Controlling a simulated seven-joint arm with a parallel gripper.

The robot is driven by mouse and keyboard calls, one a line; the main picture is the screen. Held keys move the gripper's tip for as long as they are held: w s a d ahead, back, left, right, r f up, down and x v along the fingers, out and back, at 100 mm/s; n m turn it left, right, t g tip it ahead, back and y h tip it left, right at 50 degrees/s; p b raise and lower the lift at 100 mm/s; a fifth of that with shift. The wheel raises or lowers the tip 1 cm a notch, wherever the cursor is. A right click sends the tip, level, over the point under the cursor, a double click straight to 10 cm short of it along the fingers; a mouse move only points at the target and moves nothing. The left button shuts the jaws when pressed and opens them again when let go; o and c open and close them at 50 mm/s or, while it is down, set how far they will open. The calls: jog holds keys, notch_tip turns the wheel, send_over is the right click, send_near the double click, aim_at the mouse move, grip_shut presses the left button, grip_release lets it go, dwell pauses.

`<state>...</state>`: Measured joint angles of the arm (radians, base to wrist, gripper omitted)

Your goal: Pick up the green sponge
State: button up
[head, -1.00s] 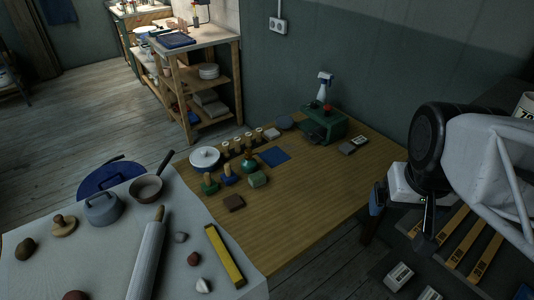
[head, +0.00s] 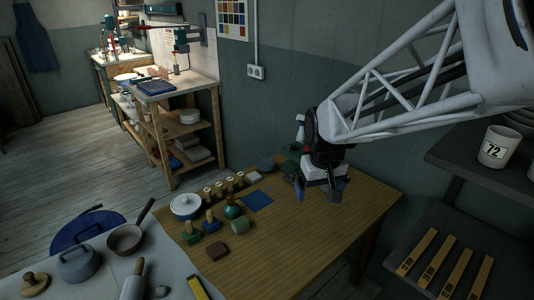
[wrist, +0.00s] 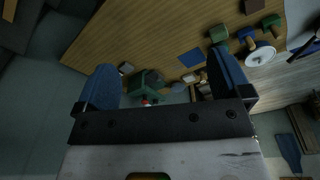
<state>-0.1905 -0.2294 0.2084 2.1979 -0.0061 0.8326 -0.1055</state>
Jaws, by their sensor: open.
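A green shape (wrist: 219,33) shows beyond the right finger; I cannot tell sponge from vase there.
Green and blue stamps (head: 211,222) and a white lidded pot (head: 186,206) stand left of the sponge. A blue square (head: 257,201) lies behind it. A green box (head: 288,166) stands near my gripper at the back. The table's right front is clear.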

jog(key=w+a+f+n, duration=0.2)
jog(key=w+a+f, duration=0.8)
jog(key=w+a, duration=0.15)
jog(key=n+g, duration=0.2)
jog(key=n, duration=0.1)
send_over(240, 221)
notch_tip(240, 221, down, 15)
jog(key=shift+f, duration=0.1)
jog(key=shift+w+f, duration=0.1)
jog(key=shift+f, duration=0.1)
jog(key=shift+f, duration=1.25)
jog(key=shift+f, duration=2.6)
jog(key=shift+c, duration=0.4)
